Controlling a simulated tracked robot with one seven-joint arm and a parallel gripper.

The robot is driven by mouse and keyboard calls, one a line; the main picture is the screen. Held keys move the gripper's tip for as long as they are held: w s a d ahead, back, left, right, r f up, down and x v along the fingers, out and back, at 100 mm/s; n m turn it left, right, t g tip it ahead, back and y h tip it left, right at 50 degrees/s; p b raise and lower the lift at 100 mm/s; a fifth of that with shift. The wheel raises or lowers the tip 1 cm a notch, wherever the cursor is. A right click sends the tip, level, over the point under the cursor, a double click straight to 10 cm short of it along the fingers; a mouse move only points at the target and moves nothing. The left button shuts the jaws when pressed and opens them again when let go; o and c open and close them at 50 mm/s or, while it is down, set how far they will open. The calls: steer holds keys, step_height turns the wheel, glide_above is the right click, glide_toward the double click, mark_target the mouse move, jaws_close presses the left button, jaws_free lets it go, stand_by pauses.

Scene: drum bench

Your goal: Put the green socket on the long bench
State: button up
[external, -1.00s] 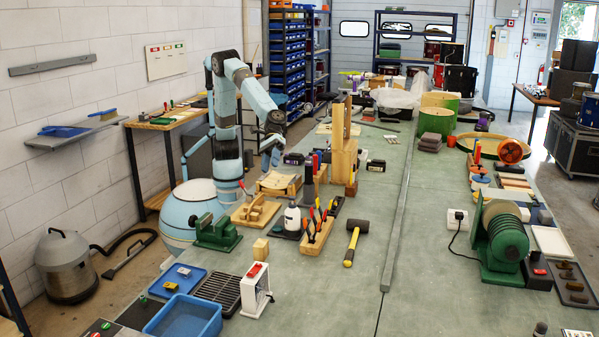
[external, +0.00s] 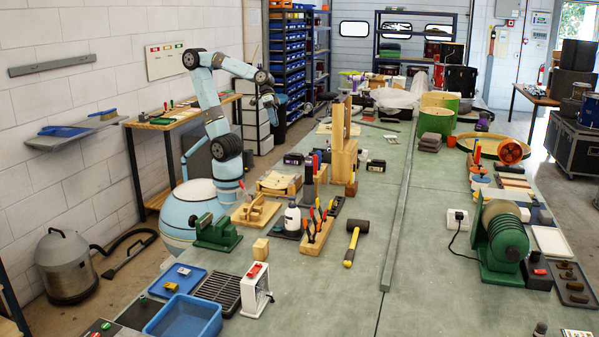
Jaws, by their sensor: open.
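My gripper (external: 272,119) is open and hangs from the raised arm, in front of the blue-bin shelves in the picture. It is small here, and I see nothing between its jaws. The long bench (external: 330,290) is the wide grey-green table across the middle and right. A small green piece (external: 143,300) lies at the left edge of the blue tray (external: 200,273) at the front left; I cannot tell whether it is the green socket. Other small green items (external: 171,104) lie on the wooden side bench (external: 140,123) by the wall, too small to identify.
The bench front, right of the white switch box (external: 256,290), is clear.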

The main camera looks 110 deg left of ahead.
steer(key=s+a+f+m+y, duration=0.2)
steer(key=s+a+y, duration=0.2)
steer(key=s+a, duration=0.4)
steer(key=shift+s+a+f+t+y, duration=0.3)
steer(key=shift+a+f+t+y, duration=0.1)
steer(key=shift+a, duration=0.8)
steer(key=shift+o, duration=0.5)
steer(key=shift+s+a+f, duration=0.15)
steer(key=shift+s+a, duration=0.2)
